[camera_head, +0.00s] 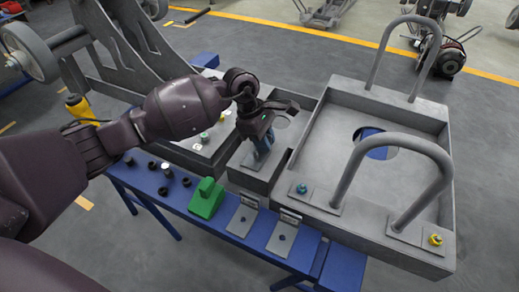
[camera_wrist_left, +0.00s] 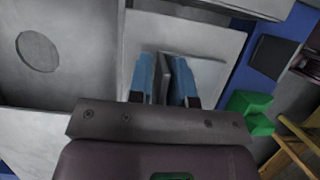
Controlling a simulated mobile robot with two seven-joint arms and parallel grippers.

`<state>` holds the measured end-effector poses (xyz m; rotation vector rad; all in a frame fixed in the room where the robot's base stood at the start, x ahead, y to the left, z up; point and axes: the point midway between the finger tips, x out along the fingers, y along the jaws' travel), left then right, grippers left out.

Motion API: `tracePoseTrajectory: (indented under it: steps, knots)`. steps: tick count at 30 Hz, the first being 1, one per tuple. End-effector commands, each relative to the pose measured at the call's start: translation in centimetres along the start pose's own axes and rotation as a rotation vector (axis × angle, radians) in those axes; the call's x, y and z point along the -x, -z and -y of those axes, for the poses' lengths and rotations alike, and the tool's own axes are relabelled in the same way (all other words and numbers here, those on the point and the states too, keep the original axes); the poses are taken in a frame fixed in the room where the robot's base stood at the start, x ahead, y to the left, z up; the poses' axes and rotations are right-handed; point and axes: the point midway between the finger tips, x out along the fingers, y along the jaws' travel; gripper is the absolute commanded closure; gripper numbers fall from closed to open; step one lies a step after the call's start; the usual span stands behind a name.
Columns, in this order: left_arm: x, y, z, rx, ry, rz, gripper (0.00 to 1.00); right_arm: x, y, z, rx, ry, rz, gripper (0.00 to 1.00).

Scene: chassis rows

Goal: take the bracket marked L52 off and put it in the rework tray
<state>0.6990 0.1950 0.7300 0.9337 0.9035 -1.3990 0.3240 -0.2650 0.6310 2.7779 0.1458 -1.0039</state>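My left gripper (camera_head: 262,150) is low inside a narrow grey tray (camera_head: 247,180) in the head view. In the left wrist view its two blue fingers (camera_wrist_left: 166,82) stand close on either side of a thin grey upright plate, which looks like a bracket (camera_wrist_left: 165,75). Two grey brackets, one on the left (camera_head: 243,219) and one on the right (camera_head: 283,238), lie along the blue bench's front. Their marks are too small to read. My right gripper is not in view.
A large grey chassis (camera_head: 448,180) with two raised tube handles stands right of the tray. A green block (camera_head: 207,198) and several small black parts (camera_head: 163,180) sit on the blue bench (camera_head: 145,185). Another grey chassis is at the upper left.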

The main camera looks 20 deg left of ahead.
Motion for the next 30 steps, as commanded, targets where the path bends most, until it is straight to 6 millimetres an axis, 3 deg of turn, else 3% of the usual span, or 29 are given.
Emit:
tracePoseTrajectory:
  steps: [3,7,20,26,30]
  knots:
    - [0.1,0.0,0.0,-0.001,-0.001,0.000,0.82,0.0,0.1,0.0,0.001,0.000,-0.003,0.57]
    - [0.1,0.0,0.0,-0.001,-0.001,0.000,1.00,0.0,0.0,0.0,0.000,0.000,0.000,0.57]
    - [0.6,-0.2,0.0,-0.002,-0.003,-0.001,1.00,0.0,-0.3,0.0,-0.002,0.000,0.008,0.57]
    - [3.5,-1.4,-0.1,-0.005,-0.009,-0.002,1.00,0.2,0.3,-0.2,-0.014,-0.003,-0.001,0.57]
    - [6.9,-2.8,-0.2,-0.008,-0.014,-0.002,1.00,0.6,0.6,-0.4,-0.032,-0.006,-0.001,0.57]
